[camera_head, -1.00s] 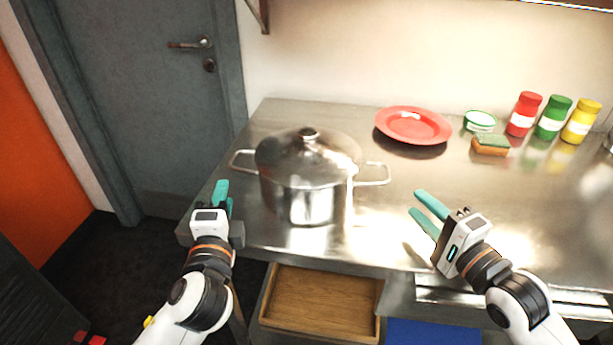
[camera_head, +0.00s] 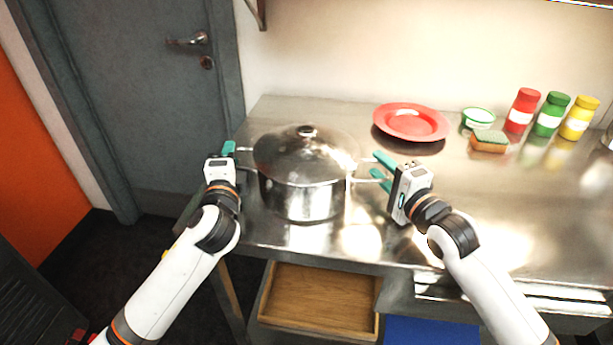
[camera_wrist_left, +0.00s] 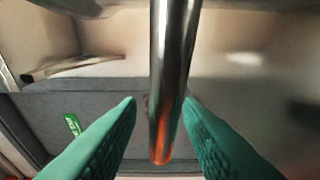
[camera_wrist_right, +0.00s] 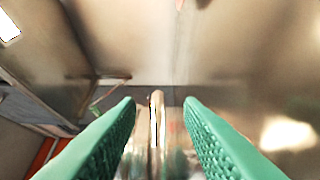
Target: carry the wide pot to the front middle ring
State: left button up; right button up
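The wide pot (camera_head: 300,198) is a shiny steel pot with a domed lid (camera_head: 305,152) and two side loop handles. It stands upright on the steel counter. My left gripper (camera_head: 228,150) is at its left handle. In the left wrist view the handle bar (camera_wrist_left: 165,80) runs between the open teal fingers, with gaps on both sides. My right gripper (camera_head: 380,166) is open at the right handle. In the right wrist view the handle (camera_wrist_right: 157,125) shows between the green fingers, apart from both. The front middle ring is not recognisable in these views.
A red plate (camera_head: 411,121), a green-and-white bowl (camera_head: 478,118), a sponge (camera_head: 489,142) and red, green and yellow jars (camera_head: 548,115) stand at the back right. An open wooden drawer (camera_head: 318,302) is below the counter's front edge. The counter right of my right gripper is clear.

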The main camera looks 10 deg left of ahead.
pick_arm(q)
jog(key=shift+w, duration=0.1)
jog(key=shift+c, duration=0.5)
pick_arm(e)
jog(key=shift+c, duration=0.5)
pick_arm(q)
grip_shut()
pick_arm(e)
jog(key=c, duration=0.6)
grip_shut()
pick_arm(q)
jog(key=shift+f, duration=0.1)
jog(key=shift+r, duration=0.3)
pick_arm(e)
jog(key=shift+r, duration=0.25)
